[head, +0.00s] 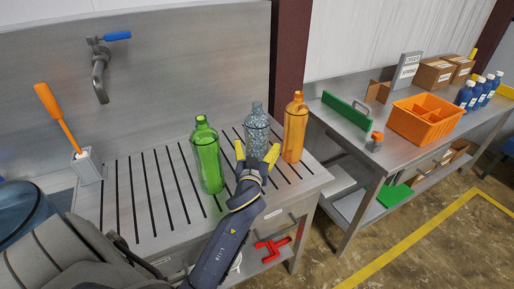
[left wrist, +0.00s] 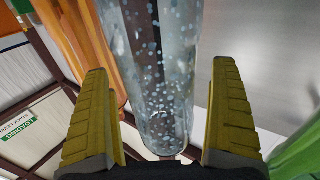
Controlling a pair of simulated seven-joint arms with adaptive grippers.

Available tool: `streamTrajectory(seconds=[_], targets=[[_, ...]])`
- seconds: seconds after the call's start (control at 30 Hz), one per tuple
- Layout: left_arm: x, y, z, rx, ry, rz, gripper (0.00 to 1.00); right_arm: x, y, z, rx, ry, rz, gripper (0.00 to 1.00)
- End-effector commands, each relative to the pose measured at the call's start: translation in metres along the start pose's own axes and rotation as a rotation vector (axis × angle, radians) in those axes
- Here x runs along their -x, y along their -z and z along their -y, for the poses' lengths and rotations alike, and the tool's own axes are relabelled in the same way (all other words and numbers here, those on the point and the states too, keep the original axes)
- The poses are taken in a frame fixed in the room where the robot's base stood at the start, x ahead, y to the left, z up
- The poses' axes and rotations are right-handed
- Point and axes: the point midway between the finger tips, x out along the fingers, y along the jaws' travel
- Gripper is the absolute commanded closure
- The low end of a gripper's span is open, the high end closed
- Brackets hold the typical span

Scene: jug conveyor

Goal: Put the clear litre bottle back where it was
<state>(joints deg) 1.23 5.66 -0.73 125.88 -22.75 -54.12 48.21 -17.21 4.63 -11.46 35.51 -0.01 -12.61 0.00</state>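The clear bottle (head: 256,125), speckled with droplets, stands upright on the slotted steel drainboard (head: 130,205). A green bottle (head: 207,155) stands to its left and an orange bottle (head: 295,128) to its right. My left gripper (head: 257,155) is open at the clear bottle's near side, its yellow fingers spread and hiding the bottle's lower part. In the left wrist view the clear bottle (left wrist: 160,75) lies between the two fingers (left wrist: 160,125), with a gap on each side. My right gripper is not in view.
A tap (head: 100,70) is on the wall at the back left. An orange-handled brush (head: 58,115) stands in a holder at the left. A second bench at the right carries an orange crate (head: 408,131), boxes and blue bottles. The left drainboard is clear.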

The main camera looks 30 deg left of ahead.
Motion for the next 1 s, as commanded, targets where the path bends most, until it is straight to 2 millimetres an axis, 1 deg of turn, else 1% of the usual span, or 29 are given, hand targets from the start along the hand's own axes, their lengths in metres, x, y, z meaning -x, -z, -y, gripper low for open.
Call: streamTrajectory(seconds=[0.33, 0.47, 0.8, 1.0], targets=[[0.002, 0.004, -0.001, 0.002, -0.002, 0.0, 0.06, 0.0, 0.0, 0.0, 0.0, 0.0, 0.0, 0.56], [0.019, 0.003, -0.001, 0.004, -0.002, 0.002, 0.06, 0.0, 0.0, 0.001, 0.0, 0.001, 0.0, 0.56], [0.079, 0.002, 0.0, 0.003, -0.001, 0.003, 0.06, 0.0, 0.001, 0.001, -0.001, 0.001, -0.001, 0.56], [0.105, 0.003, 0.0, 0.001, 0.0, 0.001, 0.06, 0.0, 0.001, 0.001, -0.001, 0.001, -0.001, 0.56]])
